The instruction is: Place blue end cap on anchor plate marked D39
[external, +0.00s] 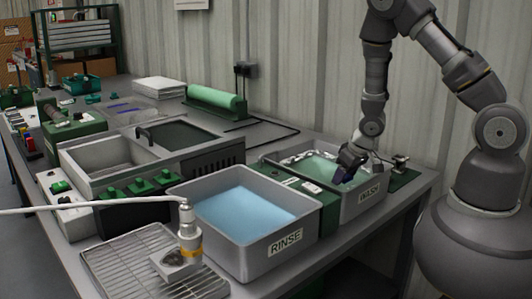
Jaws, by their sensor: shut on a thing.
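My gripper (350,163) is at the wash basin (362,209), low over its green liquid, with the fingers pointing down. It is shut on a small dark blue thing (347,177) that looks like the blue end cap, mostly hidden by the fingers. Whether it touches the liquid I cannot tell. No marking D39 is readable in this view, so I cannot tell which thing is the anchor plate.
A rinse basin (289,243) of blue liquid stands left of the wash basin. A wire rack (119,265) at the front left bears a metal block under a hose fitting (187,225). A green roll (215,98) lies behind. The bench is crowded.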

